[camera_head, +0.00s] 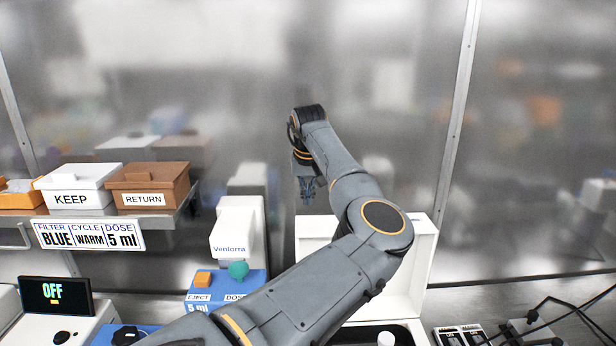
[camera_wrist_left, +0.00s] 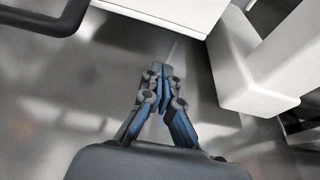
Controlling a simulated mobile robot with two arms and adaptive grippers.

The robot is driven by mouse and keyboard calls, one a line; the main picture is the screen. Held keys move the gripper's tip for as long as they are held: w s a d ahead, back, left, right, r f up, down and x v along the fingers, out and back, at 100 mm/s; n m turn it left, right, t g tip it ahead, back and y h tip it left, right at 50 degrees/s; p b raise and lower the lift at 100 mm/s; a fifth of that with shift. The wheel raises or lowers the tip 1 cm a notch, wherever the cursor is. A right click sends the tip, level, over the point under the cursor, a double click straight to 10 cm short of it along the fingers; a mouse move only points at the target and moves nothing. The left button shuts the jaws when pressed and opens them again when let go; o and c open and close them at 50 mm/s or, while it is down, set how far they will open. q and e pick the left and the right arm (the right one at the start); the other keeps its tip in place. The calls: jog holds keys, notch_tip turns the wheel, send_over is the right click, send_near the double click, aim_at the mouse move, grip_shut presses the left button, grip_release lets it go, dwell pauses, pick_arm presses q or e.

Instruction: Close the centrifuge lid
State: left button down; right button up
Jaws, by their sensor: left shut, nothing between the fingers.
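The white centrifuge lid (camera_head: 418,268) stands raised in the head view, with much of its middle hidden behind my left arm. Below it, at the bottom edge, part of a dark opening (camera_head: 350,336) with a white round piece shows. My left gripper (camera_head: 307,197) is shut and empty, pointing down near the lid's upper left edge. I cannot tell the gap in depth between them. In the left wrist view the fingers (camera_wrist_left: 160,72) meet at their tips. White surfaces lie near them there, but I cannot tell which belong to the lid. My right gripper is out of view.
A white Venlorra device (camera_head: 238,232) with a blue base stands left of the lid. A shelf holds a KEEP box (camera_head: 75,190) and a brown RETURN box (camera_head: 148,187). Cables (camera_head: 570,312) and switches lie right.

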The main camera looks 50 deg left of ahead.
pick_arm(q)
jog(key=shift+s+d+f+p, duration=1)
jog(key=shift+d, duration=0.1)
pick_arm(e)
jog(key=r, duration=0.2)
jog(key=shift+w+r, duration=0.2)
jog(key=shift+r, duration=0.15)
